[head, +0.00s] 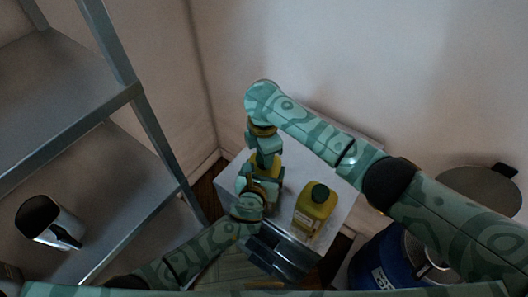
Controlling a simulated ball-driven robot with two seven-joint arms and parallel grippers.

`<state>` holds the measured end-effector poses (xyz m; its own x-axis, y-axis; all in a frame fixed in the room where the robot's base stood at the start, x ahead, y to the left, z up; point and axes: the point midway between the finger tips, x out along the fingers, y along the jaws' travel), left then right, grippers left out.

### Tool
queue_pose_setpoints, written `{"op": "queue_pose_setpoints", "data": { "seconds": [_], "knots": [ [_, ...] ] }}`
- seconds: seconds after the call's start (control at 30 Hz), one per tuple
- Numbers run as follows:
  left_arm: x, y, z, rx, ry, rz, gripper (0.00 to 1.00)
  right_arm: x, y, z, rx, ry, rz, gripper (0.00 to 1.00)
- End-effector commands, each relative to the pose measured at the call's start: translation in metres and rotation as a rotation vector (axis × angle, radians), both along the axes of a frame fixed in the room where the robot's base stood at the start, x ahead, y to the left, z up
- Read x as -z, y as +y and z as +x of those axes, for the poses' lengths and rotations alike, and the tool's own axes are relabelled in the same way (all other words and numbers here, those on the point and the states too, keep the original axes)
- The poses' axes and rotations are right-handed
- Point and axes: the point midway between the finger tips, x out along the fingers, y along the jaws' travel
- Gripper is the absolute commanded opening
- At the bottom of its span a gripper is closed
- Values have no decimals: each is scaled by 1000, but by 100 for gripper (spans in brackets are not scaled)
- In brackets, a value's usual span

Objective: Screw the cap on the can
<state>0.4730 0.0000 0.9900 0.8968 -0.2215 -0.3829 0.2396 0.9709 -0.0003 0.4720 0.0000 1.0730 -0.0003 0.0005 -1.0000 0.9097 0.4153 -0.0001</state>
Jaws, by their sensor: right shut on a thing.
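A yellow-green can (266,160) stands at the left part of a small light-topped table, mostly hidden by my two grippers. My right gripper (264,146) comes down from above at the top of this can and is shut there. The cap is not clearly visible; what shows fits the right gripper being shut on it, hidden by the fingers. My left gripper (265,178) comes up from below in the picture, in front of the can's lower part. Its fingers are too small and overlapped to tell whether they are closed on the can.
A second yellow-green container (314,212) with a dark green top and a pale label stands on the table (296,172), right of the grippers. A blue drum (380,263) stands at the lower right. A metal shelf (75,120) with a metal jug (47,222) is at left.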

Motion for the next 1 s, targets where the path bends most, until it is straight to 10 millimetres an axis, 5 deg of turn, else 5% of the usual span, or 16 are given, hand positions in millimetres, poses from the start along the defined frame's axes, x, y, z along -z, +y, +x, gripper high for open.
{"op": "queue_pose_setpoints", "data": {
  "seconds": [0.27, 0.43, 0.47, 0.53, 0.8, 1.0],
  "knots": [
    [0, 0, 0, 0, 0, 1, 21, 1, 1, -1, 739, 3, 3, 12],
    [0, 0, 0, 0, 0, 1, 21, 0, 1, 0, 756, 1, 2, 12],
    [0, 0, 0, 0, 0, 1, 21, 0, 1, 0, 756, 1, 2, 47],
    [0, 0, 0, 0, 0, 1, 21, 0, 1, 0, 755, 1, 2, 61],
    [0, 0, 0, 0, 0, 1, 21, -1, 1, 0, 753, 0, 1, 61],
    [0, 0, 0, 0, 0, 0, 21, -25, 1, 1, 752, -1, 4, 61]
  ]
}}
